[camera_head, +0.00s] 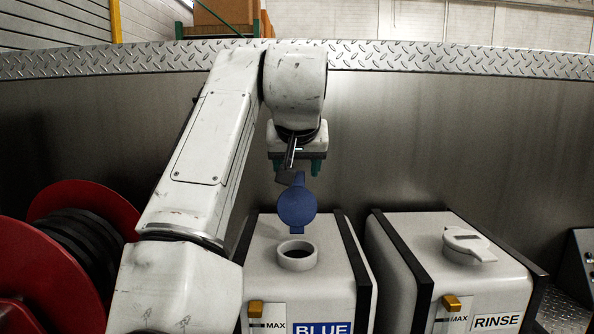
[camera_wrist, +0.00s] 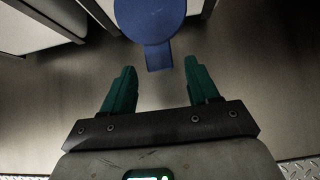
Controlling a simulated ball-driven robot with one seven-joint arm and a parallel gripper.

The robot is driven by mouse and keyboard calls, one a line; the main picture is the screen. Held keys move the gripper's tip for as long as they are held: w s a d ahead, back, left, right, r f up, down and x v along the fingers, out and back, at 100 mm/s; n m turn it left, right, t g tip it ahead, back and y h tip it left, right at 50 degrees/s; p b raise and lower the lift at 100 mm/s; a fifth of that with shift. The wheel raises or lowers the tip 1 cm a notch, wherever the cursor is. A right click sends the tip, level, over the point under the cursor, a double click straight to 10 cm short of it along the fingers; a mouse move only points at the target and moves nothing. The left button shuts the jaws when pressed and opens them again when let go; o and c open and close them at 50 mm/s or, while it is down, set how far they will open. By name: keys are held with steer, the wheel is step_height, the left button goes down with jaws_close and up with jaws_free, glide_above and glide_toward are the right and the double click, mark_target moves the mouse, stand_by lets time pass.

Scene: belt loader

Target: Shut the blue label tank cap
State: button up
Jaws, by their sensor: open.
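The blue cap (camera_head: 297,206) stands raised, hinged open behind the round white neck (camera_head: 297,255) of the tank labelled BLUE (camera_head: 272,232). The neck's dark opening shows uncovered. My gripper (camera_head: 298,168) is above and behind the cap, fingers pointing down, open and empty. In the wrist view the blue cap (camera_wrist: 150,18) is at the top centre, with its tab pointing toward the space between my green fingertips (camera_wrist: 160,78). The cap appears apart from both fingers.
A white tank labelled RINSE (camera_head: 420,235), its white cap (camera_head: 468,245) on, stands to the right. A red hose reel (camera_head: 95,205) is at the left. A metal wall with a tread-plate rim (camera_head: 430,57) rises behind the tanks.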

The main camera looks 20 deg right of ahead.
steer(key=shift+x, duration=1.6)
jaws_close()
